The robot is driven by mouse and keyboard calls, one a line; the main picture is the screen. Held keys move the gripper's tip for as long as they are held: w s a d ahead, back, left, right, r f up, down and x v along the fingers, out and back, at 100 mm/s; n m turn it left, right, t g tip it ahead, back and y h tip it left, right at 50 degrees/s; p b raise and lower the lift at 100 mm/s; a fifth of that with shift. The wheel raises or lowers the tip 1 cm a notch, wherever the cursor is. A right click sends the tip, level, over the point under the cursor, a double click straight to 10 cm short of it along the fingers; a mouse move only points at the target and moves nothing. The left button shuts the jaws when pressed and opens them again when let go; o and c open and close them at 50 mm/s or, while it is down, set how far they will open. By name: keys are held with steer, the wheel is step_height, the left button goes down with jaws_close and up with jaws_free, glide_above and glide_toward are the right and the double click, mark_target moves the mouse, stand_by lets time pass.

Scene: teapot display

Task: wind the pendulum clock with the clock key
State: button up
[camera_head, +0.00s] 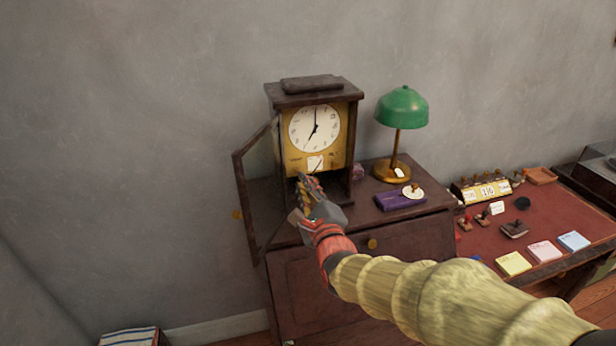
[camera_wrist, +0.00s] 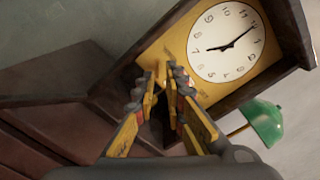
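The pendulum clock (camera_head: 292,103) stands upright on a dark cabinet, its white dial (camera_head: 315,128) facing out and its glazed door (camera_head: 243,200) swung open to the left. The dial also shows tilted in the wrist view (camera_wrist: 227,42). My gripper (camera_head: 308,180) is in front of the lower part of the clock, below the dial. In the wrist view my gripper's fingers (camera_wrist: 163,78) point at the yellow panel with a narrow gap between their tips. I cannot make out the clock key, nor tell whether anything small is held between the tips. My gripper hides part of the clock's lower opening.
A green lamp (camera_head: 403,108) stands right of the clock. A purple box (camera_head: 400,199) lies in front of it on the cabinet (camera_head: 405,240). A red-topped desk (camera_head: 548,222) with stamps and note pads is farther right. The open door bounds the left side.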

steer(key=v, duration=0.6)
steer(key=shift+s+r, duration=0.15)
steer(key=shift+r, duration=0.1)
steer(key=s+f+n+g+h, duration=0.1)
steer(key=s+f+n+g, duration=0.15)
steer(key=f+n, duration=0.3)
steer(key=s+f+n+g, duration=0.1)
steer(key=f+n+g, duration=0.2)
steer(key=f+n, duration=0.25)
steer(key=s+d+f+n+g+h, duration=0.1)
steer(key=s+d+f+n+g, duration=0.25)
steer(key=s+d+n, duration=0.2)
steer(key=s+d+r+n+g+h+p, duration=0.1)
steer(key=s+d+n+g, duration=0.2)
steer(key=s, duration=0.5)
steer(key=s+d+r+n+g+h, duration=0.1)
steer(key=s+d+r+n, duration=0.1)
steer(key=s+d+n, duration=0.35)
steer(key=s+d+r+m+t+h, duration=0.1)
steer(key=s+d+r+m, duration=0.1)
steer(key=r, duration=0.4)
steer(key=shift+s+d+r+p, duration=0.35)
steer(key=shift+s+d+p, duration=0.15)
steer(key=shift+s, duration=0.5)
